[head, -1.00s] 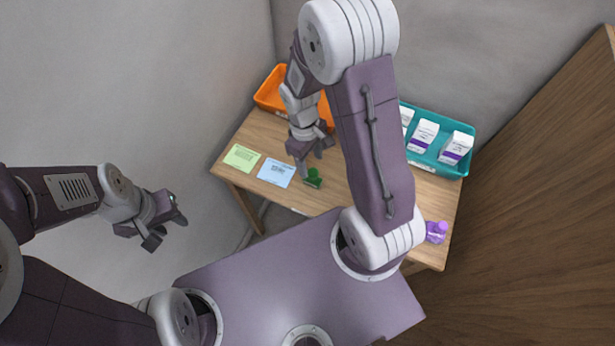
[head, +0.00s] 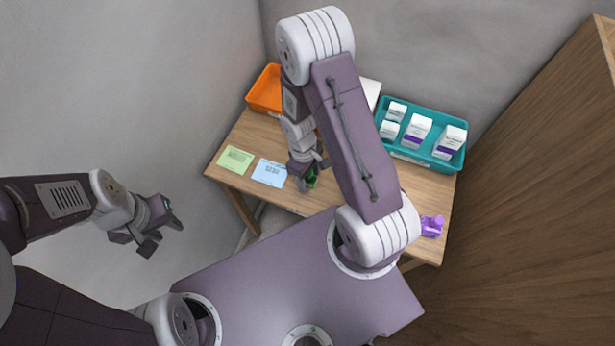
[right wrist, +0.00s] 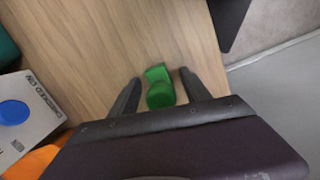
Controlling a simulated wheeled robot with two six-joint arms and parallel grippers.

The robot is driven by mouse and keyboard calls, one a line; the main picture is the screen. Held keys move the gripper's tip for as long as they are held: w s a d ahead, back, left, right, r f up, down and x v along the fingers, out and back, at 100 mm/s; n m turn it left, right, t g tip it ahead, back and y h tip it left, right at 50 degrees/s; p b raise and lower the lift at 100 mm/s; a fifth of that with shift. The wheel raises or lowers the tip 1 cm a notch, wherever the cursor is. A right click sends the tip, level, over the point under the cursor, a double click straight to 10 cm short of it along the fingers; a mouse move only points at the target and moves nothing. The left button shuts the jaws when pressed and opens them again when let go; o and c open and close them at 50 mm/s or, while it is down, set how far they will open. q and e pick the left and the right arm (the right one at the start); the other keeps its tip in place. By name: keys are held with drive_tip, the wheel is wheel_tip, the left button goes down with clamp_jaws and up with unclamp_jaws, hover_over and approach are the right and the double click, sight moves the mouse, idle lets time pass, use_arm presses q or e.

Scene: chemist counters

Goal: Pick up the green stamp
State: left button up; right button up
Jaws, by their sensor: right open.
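The green stamp (right wrist: 159,87) stands on the wooden counter. In the right wrist view it lies between the two fingers of my right gripper (right wrist: 159,80), which is open, with a gap on each side. In the head view the stamp (head: 311,180) is partly hidden by my right gripper (head: 312,172), which is lowered over it near the counter's front edge. My left gripper (head: 155,226) is open and empty, off to the left away from the counter.
A green card (head: 236,159) and a blue card (head: 269,172) lie left of the stamp. An orange tray (head: 262,91) and a teal tray (head: 444,164) with white boxes stand at the back. A box with a blue dot (right wrist: 22,120) shows in the wrist view.

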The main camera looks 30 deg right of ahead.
clamp_jaws()
drive_tip(key=shift+r, duration=0.1)
wheel_tip(320, 180, up, 10)
drive_tip(key=shift+f+p, duration=0.1)
drive_tip(key=shift+p, duration=0.55)
